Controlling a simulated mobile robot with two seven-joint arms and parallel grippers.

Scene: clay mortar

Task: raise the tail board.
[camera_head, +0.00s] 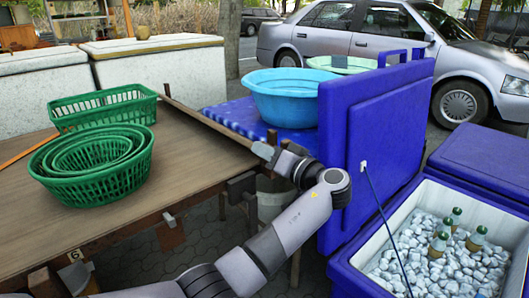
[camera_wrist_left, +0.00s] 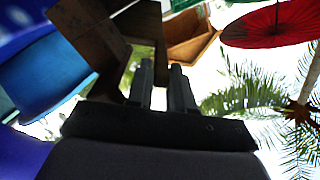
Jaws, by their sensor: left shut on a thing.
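The tail board (camera_head: 209,122) is a long thin wooden strip along the right edge of the brown wooden table (camera_head: 185,160). My left gripper (camera_head: 266,148) is at the near right end of this strip, with its arm reaching up from the bottom. It is shut on the board; its fingers hide the exact contact. In the left wrist view, the two dark fingers of my left gripper (camera_wrist_left: 163,82) point up towards brown wooden parts (camera_wrist_left: 141,22). I cannot tell there which part is the board. My right gripper is in neither view.
Green baskets (camera_head: 95,165) stand on the table. A light-blue tub (camera_head: 292,97) sits on a blue surface behind my gripper. A tall blue lid (camera_head: 375,130) stands close to the right of my wrist. An open cooler (camera_head: 345,262) holds ice and bottles.

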